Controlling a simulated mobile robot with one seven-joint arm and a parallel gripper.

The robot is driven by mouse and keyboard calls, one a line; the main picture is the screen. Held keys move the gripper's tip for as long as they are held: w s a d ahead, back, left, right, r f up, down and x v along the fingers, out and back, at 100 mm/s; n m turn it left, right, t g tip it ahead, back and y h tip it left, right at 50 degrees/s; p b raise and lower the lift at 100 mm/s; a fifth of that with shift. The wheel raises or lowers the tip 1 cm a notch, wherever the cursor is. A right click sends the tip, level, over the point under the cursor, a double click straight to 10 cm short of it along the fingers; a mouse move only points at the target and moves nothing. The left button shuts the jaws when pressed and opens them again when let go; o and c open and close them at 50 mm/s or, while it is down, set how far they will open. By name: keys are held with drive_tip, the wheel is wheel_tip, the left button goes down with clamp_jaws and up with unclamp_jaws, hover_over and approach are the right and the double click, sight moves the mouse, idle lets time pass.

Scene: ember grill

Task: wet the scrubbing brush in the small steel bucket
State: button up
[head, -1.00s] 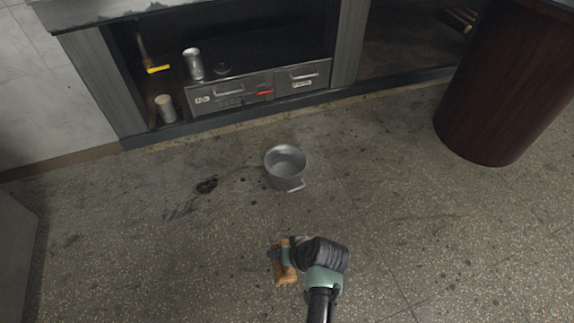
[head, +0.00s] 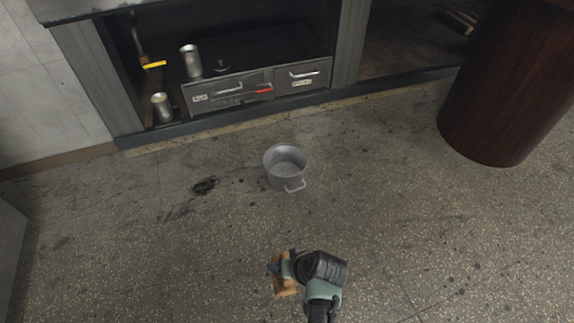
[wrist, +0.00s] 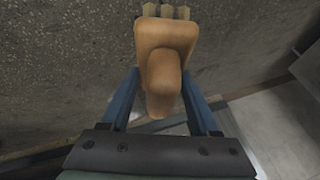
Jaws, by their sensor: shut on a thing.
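The small steel bucket (head: 286,170) stands upright on the speckled floor in the middle of the head view, its handle toward the lower right. My gripper (head: 284,268) is below it in the picture, apart from it. It is shut on the scrubbing brush (head: 286,288), which shows as a tan wooden piece. In the wrist view my gripper's blue fingers (wrist: 160,100) close on either side of the brush's handle (wrist: 164,75). Pale bristle tufts (wrist: 166,12) show at the top edge there.
A cabinet (head: 160,132) at the back holds metal cans (head: 191,61), a steel drawer unit (head: 258,90) and a yellow-tipped tool (head: 153,65). A dark red-brown drum (head: 505,90) stands at the right. A dark stain (head: 204,185) lies left of the bucket. The floor between gripper and bucket is clear.

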wheel_tip(320, 180, down, 9)
drive_tip(key=b, duration=0.7)
drive_tip(key=shift+f, duration=0.15)
idle(2.1)
wheel_tip(320, 180, up, 4)
drive_tip(key=p, duration=0.4)
